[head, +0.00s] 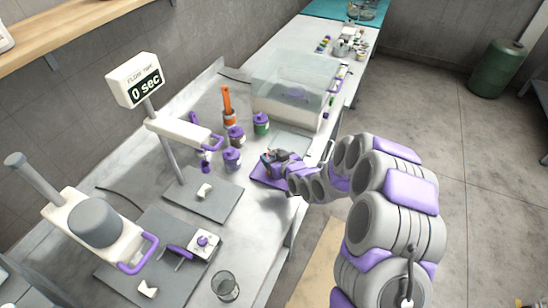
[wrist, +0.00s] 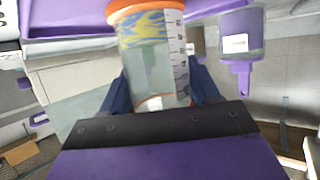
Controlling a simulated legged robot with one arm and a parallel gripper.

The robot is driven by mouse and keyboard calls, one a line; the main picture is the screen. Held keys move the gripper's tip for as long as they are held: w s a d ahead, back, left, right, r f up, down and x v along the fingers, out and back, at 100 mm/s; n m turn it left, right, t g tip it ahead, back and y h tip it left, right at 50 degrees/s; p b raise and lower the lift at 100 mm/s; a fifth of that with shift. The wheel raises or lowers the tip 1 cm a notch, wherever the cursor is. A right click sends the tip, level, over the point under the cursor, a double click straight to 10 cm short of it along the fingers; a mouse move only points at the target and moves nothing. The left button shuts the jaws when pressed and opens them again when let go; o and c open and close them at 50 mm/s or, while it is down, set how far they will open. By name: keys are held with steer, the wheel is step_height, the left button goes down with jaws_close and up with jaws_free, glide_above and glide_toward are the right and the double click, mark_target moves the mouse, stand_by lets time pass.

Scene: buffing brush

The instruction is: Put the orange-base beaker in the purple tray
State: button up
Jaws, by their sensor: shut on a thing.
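My gripper (head: 274,157) is shut on the orange-base beaker in the wrist view (wrist: 150,60). The beaker is clear, with printed markings, a yellow-blue pattern and orange bands at both ends. Dark blue fingers flank it in the wrist view (wrist: 160,90), which looks upside down. In the head view the gripper largely hides the beaker. The purple tray (head: 262,178) lies on the bench under and beside the gripper. A purple surface at the top left of the wrist view (wrist: 65,22) looks like this tray. I cannot tell whether the beaker touches it.
Purple-lidded jars (head: 232,160), a green jar (head: 261,125) and an orange upright item (head: 228,103) stand behind the tray. A clear box (head: 293,90) sits farther back. The timer stand (head: 160,110) is left. A glass beaker (head: 225,286) stands near the front edge.

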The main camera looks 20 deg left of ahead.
steer(key=shift+a, duration=0.2)
steer(key=o, duration=1.1)
steer(key=shift+a, duration=0.2)
steer(key=shift+o, duration=2)
steer(key=shift+d, duration=0.35)
steer(key=shift+d+r, duration=0.1)
steer(key=shift+d, duration=0.15)
steer(key=shift+s+d+r, duration=0.3)
steer(key=shift+s, duration=0.2)
steer(key=p+v, duration=0.1)
steer(key=v, duration=0.9)
